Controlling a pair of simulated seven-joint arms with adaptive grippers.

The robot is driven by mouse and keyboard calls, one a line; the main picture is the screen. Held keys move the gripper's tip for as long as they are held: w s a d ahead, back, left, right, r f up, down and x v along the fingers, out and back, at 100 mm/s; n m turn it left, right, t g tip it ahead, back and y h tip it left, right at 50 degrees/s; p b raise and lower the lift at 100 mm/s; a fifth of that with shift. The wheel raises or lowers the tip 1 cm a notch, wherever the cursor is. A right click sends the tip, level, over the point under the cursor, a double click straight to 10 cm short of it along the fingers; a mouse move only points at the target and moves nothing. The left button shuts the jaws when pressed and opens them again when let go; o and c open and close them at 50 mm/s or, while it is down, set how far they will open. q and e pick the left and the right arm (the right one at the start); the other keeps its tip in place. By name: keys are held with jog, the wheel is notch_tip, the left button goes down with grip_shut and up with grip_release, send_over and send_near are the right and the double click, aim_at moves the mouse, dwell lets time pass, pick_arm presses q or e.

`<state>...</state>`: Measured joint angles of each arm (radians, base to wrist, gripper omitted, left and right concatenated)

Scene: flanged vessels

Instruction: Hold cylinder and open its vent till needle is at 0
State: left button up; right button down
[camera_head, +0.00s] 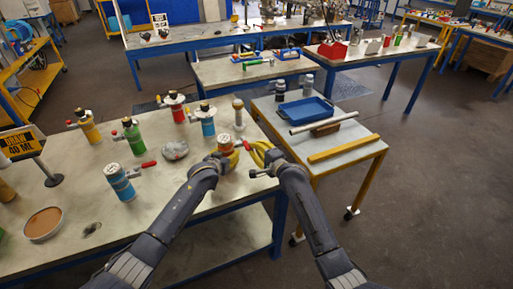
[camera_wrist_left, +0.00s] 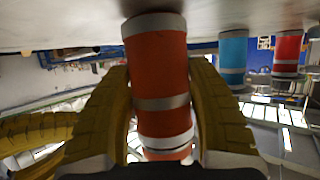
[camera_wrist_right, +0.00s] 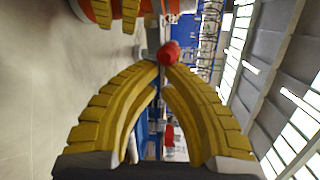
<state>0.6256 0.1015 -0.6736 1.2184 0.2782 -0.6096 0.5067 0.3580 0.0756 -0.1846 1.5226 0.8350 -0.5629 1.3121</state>
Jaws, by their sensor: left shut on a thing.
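An orange-red cylinder (camera_wrist_left: 160,80) with pale bands stands between the yellow fingers of my left gripper (camera_head: 231,158), which is shut on it. In the head view the cylinder's top (camera_head: 225,142) shows above the fingers, near the table's right edge. The red-tipped vent handle (camera_wrist_right: 168,53) points toward my right gripper (camera_wrist_right: 162,68). The right fingertips are close together at the handle's red end. I cannot tell whether they touch or grip it. The gauge needle cannot be made out.
Green (camera_head: 133,137), red (camera_head: 176,107), blue (camera_head: 207,120) and yellow (camera_head: 88,127) vessels stand on the same table. A blue vessel (camera_head: 119,183) with a red handle is nearer. A side table holds a blue tray (camera_head: 305,108) and bars. A sign (camera_head: 20,142) stands at left.

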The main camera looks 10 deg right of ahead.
pick_arm(q)
jog(key=shift+d+r, duration=0.15)
pick_arm(e)
jog(key=shift+s+a, duration=0.1)
jog(key=shift+a, duration=0.1)
jog(key=shift+d, duration=0.1)
jog(key=w+d, duration=0.1)
jog(key=d, duration=0.3)
jog(key=s+a, duration=0.4)
jog(key=s, duration=0.5)
jog(key=shift+a, duration=0.1)
dwell(2.4)
pick_arm(q)
jog(key=o, duration=1.5)
jog(key=shift+s, duration=0.1)
